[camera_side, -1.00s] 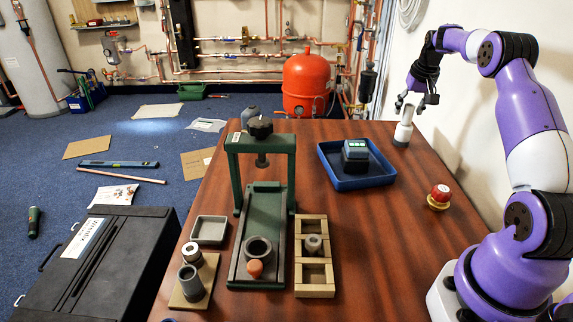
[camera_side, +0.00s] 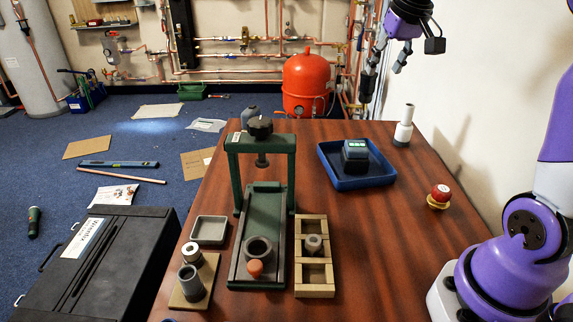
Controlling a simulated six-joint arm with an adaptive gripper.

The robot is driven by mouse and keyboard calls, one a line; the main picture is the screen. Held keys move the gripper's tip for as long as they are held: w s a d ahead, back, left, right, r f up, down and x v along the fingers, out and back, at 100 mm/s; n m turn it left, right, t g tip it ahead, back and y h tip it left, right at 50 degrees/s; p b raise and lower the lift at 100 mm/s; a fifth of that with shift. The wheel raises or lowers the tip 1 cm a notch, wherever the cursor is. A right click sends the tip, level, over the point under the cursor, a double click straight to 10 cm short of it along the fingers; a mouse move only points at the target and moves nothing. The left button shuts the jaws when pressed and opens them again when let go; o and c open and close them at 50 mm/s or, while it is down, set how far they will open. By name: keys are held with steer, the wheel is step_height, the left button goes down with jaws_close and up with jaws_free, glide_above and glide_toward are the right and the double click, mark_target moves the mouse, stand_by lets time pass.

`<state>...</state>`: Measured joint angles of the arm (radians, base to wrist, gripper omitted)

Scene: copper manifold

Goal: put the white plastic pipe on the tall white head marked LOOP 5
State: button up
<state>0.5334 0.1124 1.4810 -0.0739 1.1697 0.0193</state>
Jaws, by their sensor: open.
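The white head (camera_side: 402,134) stands upright near the far right edge of the wooden table. The white pipe (camera_side: 408,113) stands upright on top of it, narrower than the head. The LOOP 5 marking is too small to read. How deep the pipe sits cannot be told.
A blue tray (camera_side: 330,156) with a dark green-topped device (camera_side: 355,152) is left of the head. A red button (camera_side: 439,194) is nearer. A green press (camera_side: 235,150), wooden rack (camera_side: 316,222) and grey cups (camera_side: 191,280) stand left. The table's right middle is clear.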

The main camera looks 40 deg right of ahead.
steer(key=s+a+f+n+y, duration=0.1)
steer(key=s+a+f+n, duration=0.1)
steer(key=s+a, duration=0.4)
steer(key=s+a+f+n+t+y, duration=0.1)
steer(key=s+a+f+n, duration=0.2)
steer(key=a, duration=0.9)
steer(key=s+f, duration=0.2)
steer(key=s, duration=0.1)
steer(key=shift+t, duration=0.3)
steer(key=shift+s, duration=0.1)
